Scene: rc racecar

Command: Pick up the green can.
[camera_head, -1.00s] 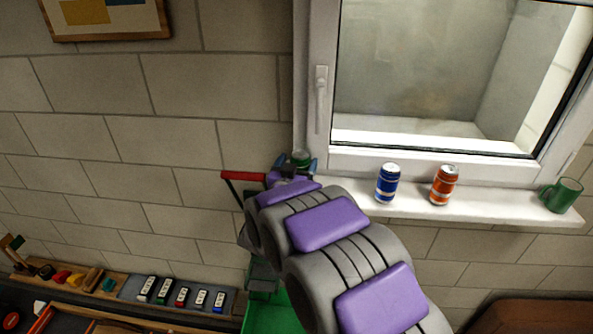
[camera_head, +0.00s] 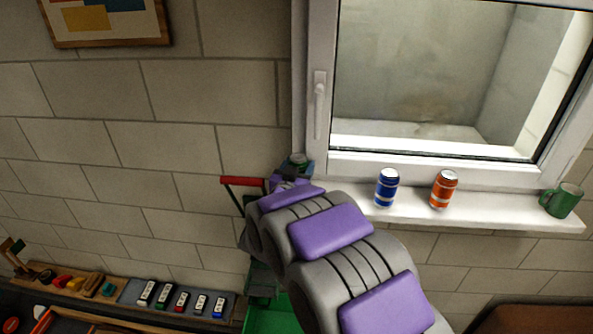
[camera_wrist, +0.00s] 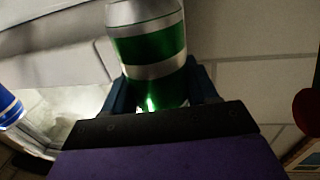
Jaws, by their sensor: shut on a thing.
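The green can (camera_wrist: 150,48) has silver bands and fills the top middle of the wrist view. My gripper (camera_wrist: 162,95) is shut on it, with a dark blue finger on each side of its lower part. In the head view the can's top (camera_head: 298,159) shows between the fingers of my gripper (camera_head: 294,168), at the left end of the window sill. The rest of the can is hidden there by my arm. I cannot tell whether the can touches the sill.
A blue can (camera_head: 387,188) and an orange can (camera_head: 443,189) stand on the white sill (camera_head: 490,211), with a green mug (camera_head: 561,201) at its right end. A red handle (camera_head: 243,181) is just left of my gripper. A tool shelf (camera_head: 130,293) runs along the lower left wall.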

